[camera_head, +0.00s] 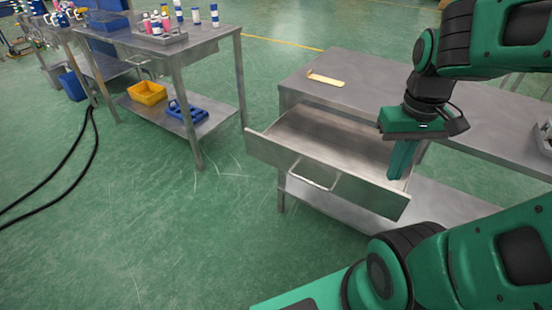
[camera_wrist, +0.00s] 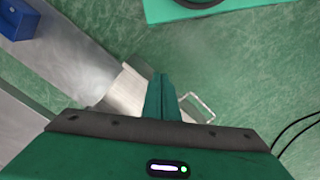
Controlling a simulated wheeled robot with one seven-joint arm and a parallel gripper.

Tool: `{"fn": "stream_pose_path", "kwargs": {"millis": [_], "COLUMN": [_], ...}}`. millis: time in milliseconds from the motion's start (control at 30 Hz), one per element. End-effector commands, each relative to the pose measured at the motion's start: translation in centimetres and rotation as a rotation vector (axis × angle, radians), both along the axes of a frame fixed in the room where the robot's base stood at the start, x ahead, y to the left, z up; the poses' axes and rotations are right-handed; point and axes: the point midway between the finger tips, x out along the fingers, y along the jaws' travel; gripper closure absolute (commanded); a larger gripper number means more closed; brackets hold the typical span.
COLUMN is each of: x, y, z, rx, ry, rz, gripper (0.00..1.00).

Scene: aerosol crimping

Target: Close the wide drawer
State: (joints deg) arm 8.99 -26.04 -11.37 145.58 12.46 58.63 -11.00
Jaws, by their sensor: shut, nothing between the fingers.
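The wide drawer (camera_head: 335,137) is pulled out from under the grey metal table. Its inside looks empty. Its front panel (camera_head: 262,149) carries a bar handle (camera_head: 312,177), which also shows in the wrist view (camera_wrist: 198,107). My gripper (camera_head: 396,176) points down at the right part of the drawer, close to the front panel. Its green fingers (camera_wrist: 160,97) are together and empty. I cannot tell whether the fingertips touch the drawer. In the wrist view they hide part of the drawer (camera_wrist: 125,92).
A small tan object (camera_head: 326,80) lies on the table top (camera_head: 360,82). A second table (camera_head: 210,42) at the left holds bottles, with a yellow bin (camera_head: 147,93) and a blue rack (camera_head: 186,111) on its lower shelf. Black cables (camera_head: 88,160) lie at far left. The floor before the drawer is clear.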

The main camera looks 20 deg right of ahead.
Motion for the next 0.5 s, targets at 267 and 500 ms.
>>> {"fn": "stream_pose_path", "kwargs": {"millis": [267,500], "x": [9.7,17.7], "y": [3.4,10.5], "z": [-1.1,-3.3], "rx": [-0.125,-0.238], "ry": [0.064,0.155], "rz": [0.814,1.575], "gripper": [1.0,1.0]}}
